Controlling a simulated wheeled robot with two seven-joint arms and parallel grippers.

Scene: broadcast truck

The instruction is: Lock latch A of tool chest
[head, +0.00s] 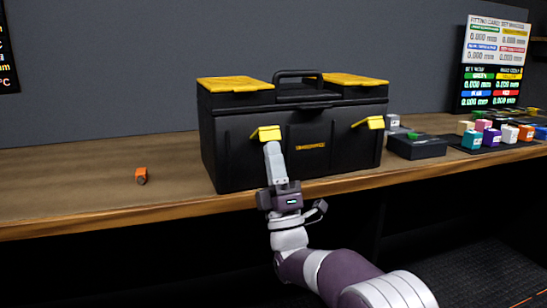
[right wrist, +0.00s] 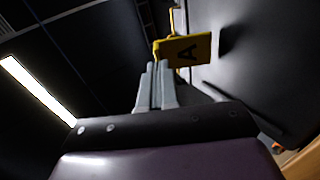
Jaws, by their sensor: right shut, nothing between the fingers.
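The black tool chest (head: 300,166) with yellow lid panels stands on the wooden bench, its lid down. My left gripper is out of view.
A small orange object (head: 141,176) lies on the bench (head: 80,186) left of the chest. A dark box (head: 417,147) and several coloured blocks (head: 491,137) stand to the right. A display board (head: 493,62) stands behind them. The bench left of the chest is mostly clear.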

